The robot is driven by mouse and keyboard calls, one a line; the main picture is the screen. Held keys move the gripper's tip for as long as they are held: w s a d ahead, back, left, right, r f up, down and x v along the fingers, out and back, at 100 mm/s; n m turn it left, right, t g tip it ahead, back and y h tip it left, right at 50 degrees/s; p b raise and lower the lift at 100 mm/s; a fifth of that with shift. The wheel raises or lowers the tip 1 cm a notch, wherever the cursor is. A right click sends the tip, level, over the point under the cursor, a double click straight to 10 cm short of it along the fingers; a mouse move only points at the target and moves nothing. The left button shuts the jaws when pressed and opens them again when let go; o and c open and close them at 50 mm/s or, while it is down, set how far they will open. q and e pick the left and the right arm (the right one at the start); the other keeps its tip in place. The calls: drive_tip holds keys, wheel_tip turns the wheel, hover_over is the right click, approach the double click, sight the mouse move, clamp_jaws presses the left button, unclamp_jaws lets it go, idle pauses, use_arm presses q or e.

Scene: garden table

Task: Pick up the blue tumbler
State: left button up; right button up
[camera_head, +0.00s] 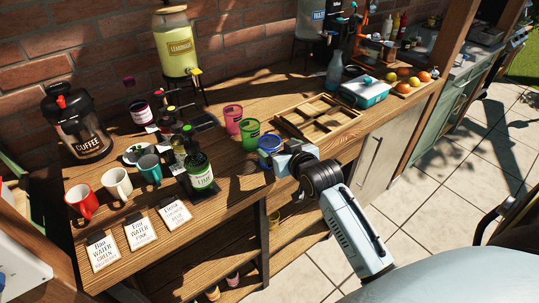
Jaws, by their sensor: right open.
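The blue tumbler (270,143) stands upright near the front edge of the wooden table (232,185). My right gripper (273,158) reaches in from the lower right and is open at the tumbler's near side. It hides the tumbler's lower part; I cannot tell whether the fingers touch it. A green tumbler (249,134) and a pink tumbler (233,119) stand behind it to the left. My left gripper is not in view.
A green lime bottle (199,172) stands to the left, with red (83,201), white (117,184) and teal (150,168) mugs beyond. An empty wooden divided tray (318,118) lies to the right. The front table edge runs close to the tumbler.

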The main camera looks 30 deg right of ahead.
sight(265, 141)
drive_tip(key=shift+a+x, duration=0.15)
drive_tip(key=shift+x, duration=1.15)
drive_tip(key=shift+a+x, duration=0.15)
drive_tip(key=shift+x, duration=1.2)
drive_tip(key=shift+a, duration=0.1)
drive_tip(key=c, duration=1.1)
